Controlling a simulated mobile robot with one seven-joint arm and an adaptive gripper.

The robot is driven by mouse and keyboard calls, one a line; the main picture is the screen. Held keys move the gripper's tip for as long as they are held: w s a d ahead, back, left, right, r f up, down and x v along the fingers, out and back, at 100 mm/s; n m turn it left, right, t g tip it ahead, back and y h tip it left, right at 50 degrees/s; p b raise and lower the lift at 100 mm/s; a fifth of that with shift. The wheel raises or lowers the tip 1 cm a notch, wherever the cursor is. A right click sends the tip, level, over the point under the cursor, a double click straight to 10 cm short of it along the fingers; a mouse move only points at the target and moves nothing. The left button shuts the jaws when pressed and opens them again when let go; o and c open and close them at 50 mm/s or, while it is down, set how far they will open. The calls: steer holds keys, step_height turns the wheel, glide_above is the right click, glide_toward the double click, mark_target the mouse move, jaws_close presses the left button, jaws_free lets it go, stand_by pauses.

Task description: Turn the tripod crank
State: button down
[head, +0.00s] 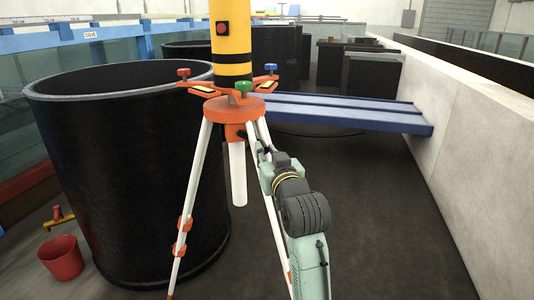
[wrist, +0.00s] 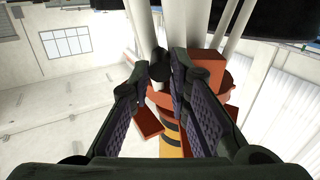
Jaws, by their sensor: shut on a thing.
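The tripod (head: 232,106) stands upright, with an orange head, white legs and a white centre column hanging below. A yellow and black instrument (head: 231,40) sits on top, above red, green and blue knobs. The crank is a small dark part on the side of the orange head, mostly hidden by my gripper in the head view. In the wrist view the dark crank knob (wrist: 159,62) shows between my fingertips. My gripper (head: 264,153), also in the wrist view (wrist: 160,72), is shut on it, just right of the column and below the head.
A large black tank (head: 130,180) stands close on the left, behind the tripod. A blue beam (head: 345,113) runs behind to the concrete wall (head: 470,150) on the right. A red bucket (head: 61,258) is at lower left. Floor (head: 385,220) is clear on the right.

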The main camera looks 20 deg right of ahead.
steer(key=shift+d+r+n+b, duration=0.2)
steer(key=shift+r+n+b, duration=0.25)
steer(key=shift+n, duration=0.3)
steer(key=shift+d+r+n+b, duration=0.15)
steer(key=shift+r+n+b, duration=0.2)
steer(key=shift+n, duration=0.4)
steer(key=shift+d+r+n+b, duration=0.1)
steer(key=shift+r+n+b, duration=0.55)
steer(key=shift+n, duration=0.75)
steer(key=c, duration=1.5)
jaws_free()
